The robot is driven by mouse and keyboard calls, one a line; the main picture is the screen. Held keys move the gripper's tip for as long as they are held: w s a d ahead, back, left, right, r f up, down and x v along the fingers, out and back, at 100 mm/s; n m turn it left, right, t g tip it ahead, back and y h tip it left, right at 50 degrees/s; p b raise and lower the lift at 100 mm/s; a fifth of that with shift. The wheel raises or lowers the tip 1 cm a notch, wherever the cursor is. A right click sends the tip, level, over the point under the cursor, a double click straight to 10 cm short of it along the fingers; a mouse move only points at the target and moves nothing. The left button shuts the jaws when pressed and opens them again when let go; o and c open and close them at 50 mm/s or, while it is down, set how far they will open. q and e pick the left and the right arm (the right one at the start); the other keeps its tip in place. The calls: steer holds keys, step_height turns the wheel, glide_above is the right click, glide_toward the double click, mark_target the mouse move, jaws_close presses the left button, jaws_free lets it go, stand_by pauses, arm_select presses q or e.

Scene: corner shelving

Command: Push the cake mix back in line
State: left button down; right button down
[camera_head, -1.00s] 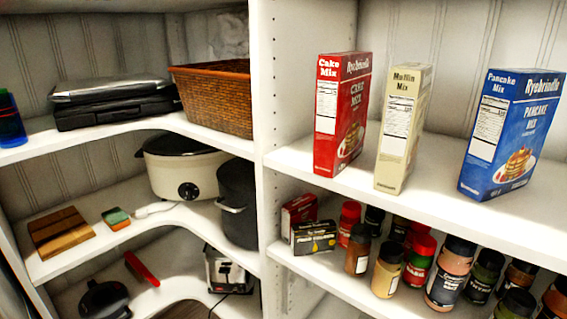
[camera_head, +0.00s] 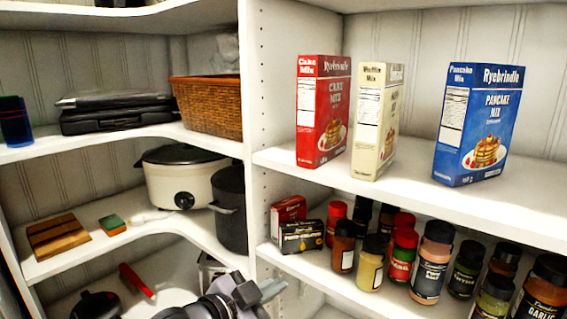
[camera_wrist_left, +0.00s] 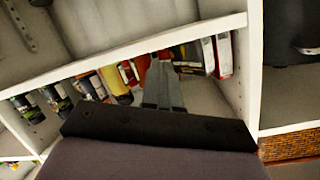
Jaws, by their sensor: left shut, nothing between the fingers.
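The red cake mix box (camera_head: 322,112) stands upright at the left end of the upper right shelf in the head view. The cream muffin mix box (camera_head: 377,122) stands right beside it, and the blue pancake mix box (camera_head: 478,125) stands farther right after a gap. My left gripper (camera_head: 272,290) is at the bottom of the head view, below and left of the boxes and touching none of them. In the left wrist view its fingers (camera_wrist_left: 163,85) are together and empty, with the spice shelf beyond. My right gripper is not in view.
The upper right shelf (camera_head: 420,190) has a front edge above a lower shelf of spice jars (camera_head: 435,262) and small boxes (camera_head: 301,236). A white upright panel (camera_head: 262,90) divides it from the corner shelves, which hold a wicker basket (camera_head: 207,105) and a slow cooker (camera_head: 183,178).

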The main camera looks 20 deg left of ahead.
arm_select(q)
step_height(320, 180, up, 7)
steer(key=w+m+h+b, duration=0.1)
steer(key=m, duration=0.2)
steer(key=m+t+y+b, duration=0.1)
steer(key=m+t+b, duration=0.2)
steer(key=m+b, duration=0.4)
glide_toward(303, 144)
steer(key=s+a+m+p, duration=0.1)
steer(key=s+a, duration=0.1)
steer(key=s, duration=0.5)
steer(key=shift+m, duration=0.3)
steer(key=p+x, duration=0.6)
steer(key=x, duration=0.8)
steer(key=shift+w+a, duration=0.1)
